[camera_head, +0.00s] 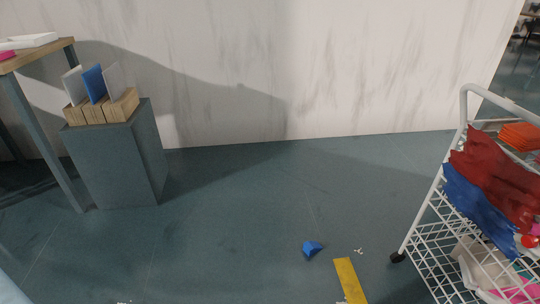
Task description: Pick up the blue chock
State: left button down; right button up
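A small blue chock (312,248) lies on the dark teal floor, right of the picture's middle and low in the view. It is a small angular block with nothing touching it. Neither of my grippers shows in the head view, so no gripper is seen near the chock.
A yellow strip (349,280) lies just right of the chock, with small pale scraps nearby. A white wire cart (424,232) with red and blue cloth stands at right. A grey pedestal (118,165) and a wooden-topped table (38,55) stand at left. The middle floor is clear.

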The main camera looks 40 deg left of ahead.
aim_at(310, 248)
jog(key=u, duration=0.95)
jog(key=i+j, duration=0.15)
jog(key=i, duration=0.35)
jog(key=i+j+u, duration=0.1)
jog(key=i, duration=0.45)
jog(key=i+j, duration=0.15)
jog(key=i, duration=0.35)
